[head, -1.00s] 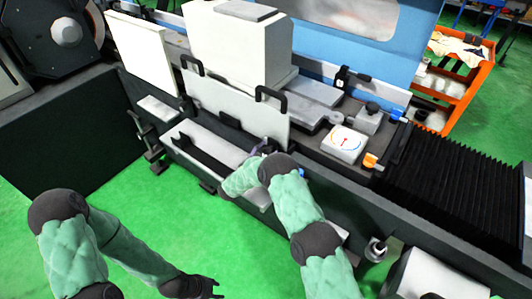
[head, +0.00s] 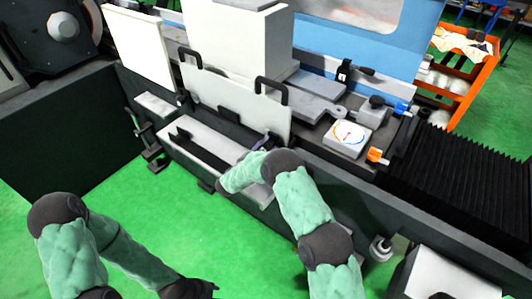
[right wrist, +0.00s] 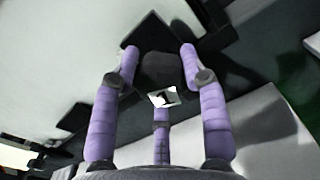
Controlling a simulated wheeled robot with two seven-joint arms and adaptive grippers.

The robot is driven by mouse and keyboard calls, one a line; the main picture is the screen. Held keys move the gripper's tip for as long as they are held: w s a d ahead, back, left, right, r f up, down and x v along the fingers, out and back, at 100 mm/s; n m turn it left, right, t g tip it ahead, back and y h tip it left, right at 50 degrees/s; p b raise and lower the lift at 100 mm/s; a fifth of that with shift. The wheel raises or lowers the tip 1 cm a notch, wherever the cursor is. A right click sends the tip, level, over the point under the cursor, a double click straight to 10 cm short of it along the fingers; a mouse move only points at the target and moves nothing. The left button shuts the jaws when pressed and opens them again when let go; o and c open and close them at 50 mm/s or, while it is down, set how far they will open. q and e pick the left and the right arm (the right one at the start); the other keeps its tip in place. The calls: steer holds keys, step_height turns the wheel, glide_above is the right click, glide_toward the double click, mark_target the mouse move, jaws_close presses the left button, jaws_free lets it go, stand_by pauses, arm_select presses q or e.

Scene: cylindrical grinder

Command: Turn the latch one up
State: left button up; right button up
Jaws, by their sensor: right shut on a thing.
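My right gripper (head: 263,142) is at the lower right of the upright pale panel (head: 225,98) on the grinder's front. In the right wrist view, its purple fingers (right wrist: 160,62) are on both sides of a dark, rounded latch (right wrist: 160,73) and shut on it. A third purple finger is below. The latch is hidden behind the hand in the head view, and its exact angle cannot be told. My left gripper (head: 192,289) hangs low over the green floor at the bottom, away from the machine, dark and too unclear to read.
The panel has two black handles (head: 270,88). A pale trough (head: 200,143) runs below it. A white dial box (head: 346,138) and an orange knob (head: 378,155) are to the right, then black bellows (head: 450,170). The green floor (head: 190,240) in front is clear.

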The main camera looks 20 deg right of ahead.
steer(key=m+b, duration=0.4)
steer(key=shift+w+d+r, duration=0.1)
steer(key=shift+r, duration=0.15)
steer(key=shift+r+m+b, duration=0.1)
steer(key=shift+m+b, duration=0.2)
steer(key=shift+b, duration=0.1)
steer(key=o, duration=1.2)
steer(key=shift+d, duration=0.1)
steer(key=shift+c, duration=0.2)
steer(key=shift+f, duration=0.2)
steer(key=shift+s+a, duration=0.4)
steer(key=shift+a, duration=0.1)
steer(key=v, duration=1.1)
